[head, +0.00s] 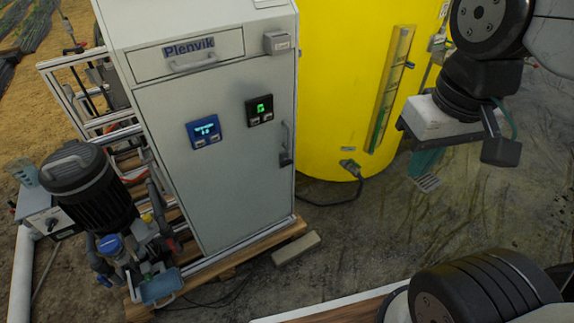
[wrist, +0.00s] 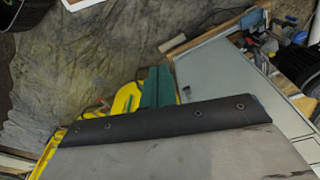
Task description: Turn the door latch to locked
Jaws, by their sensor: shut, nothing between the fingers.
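The grey cabinet door (head: 235,190) is shut in the middle of the head view. Its door latch (head: 286,145), a grey upright handle with a dark lower part, is at the door's right edge. The latch's exact turn is too small to tell. My gripper (head: 428,182), with teal fingers, hangs in the air well to the right of the latch, past the yellow tank, touching nothing. In the wrist view its teal fingers (wrist: 157,88) are together and empty. The cabinet door (wrist: 215,85) shows there to their right; I cannot make out the latch clearly.
A yellow tank (head: 335,90) with a sight gauge stands right of the cabinet. A hose (head: 335,203) and a block (head: 296,247) lie on the ground before it. A black motor pump (head: 85,190) is on the left. The ground at right is open.

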